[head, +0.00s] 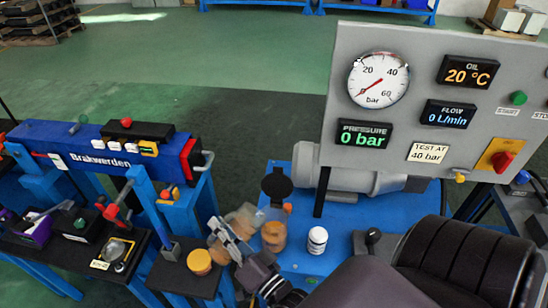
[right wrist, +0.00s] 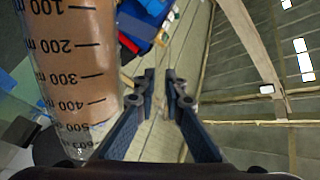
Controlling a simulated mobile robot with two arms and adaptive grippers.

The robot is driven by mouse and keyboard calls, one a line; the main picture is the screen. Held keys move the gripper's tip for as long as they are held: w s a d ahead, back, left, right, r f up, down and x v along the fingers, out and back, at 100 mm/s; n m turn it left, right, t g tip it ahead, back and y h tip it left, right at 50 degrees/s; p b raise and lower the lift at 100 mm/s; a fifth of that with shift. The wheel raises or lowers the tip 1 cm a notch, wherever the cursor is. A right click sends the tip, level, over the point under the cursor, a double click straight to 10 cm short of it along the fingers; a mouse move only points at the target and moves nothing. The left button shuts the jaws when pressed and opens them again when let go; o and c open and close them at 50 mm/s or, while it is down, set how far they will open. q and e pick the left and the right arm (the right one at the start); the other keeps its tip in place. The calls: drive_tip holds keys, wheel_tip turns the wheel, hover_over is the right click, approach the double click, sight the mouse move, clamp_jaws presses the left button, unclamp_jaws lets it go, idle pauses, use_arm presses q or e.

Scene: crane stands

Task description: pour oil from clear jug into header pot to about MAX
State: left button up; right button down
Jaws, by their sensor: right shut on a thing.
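The clear jug (head: 242,218) holds brown oil and is tilted in the head view, with its upper end close beside the header pot. In the right wrist view the jug (right wrist: 78,65) fills the left side, with black marks from 100 to past 400. My right gripper (head: 228,240) is shut on the jug at its left side. The header pot (head: 273,236) is a clear cup with amber oil low in it, under a raised black lid (head: 277,185). No oil stream can be made out, and the pot's MAX mark is too small to read. My left gripper is out of view.
A white bottle (head: 317,240) stands right of the pot on the blue bench (head: 300,262). A yellow-orange cap (head: 199,261) lies on a dark stand to the left. The gauge panel (head: 425,100) rises behind; a black ribbed drum (head: 470,258) sits at right.

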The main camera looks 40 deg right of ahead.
sight(225, 219)
drive_tip(key=shift+d+r+m, duration=0.15)
drive_tip(key=shift+r+m, duration=0.15)
drive_tip(key=shift+r, duration=0.15)
drive_tip(key=shift+d+r+m, duration=0.15)
drive_tip(key=shift+r+m, duration=0.1)
drive_tip(key=shift+m, duration=0.05)
drive_tip(key=shift+d+r+m+h, duration=0.3)
drive_tip(key=shift+d+r+m, duration=0.2)
drive_tip(key=shift+r+m, duration=0.4)
idle(1.4)
drive_tip(key=shift+s+d+r+m+t+h, duration=0.1)
drive_tip(key=shift+d+r+m+t+h, duration=0.25)
drive_tip(key=shift+d+r+m, duration=0.65)
idle(2.6)
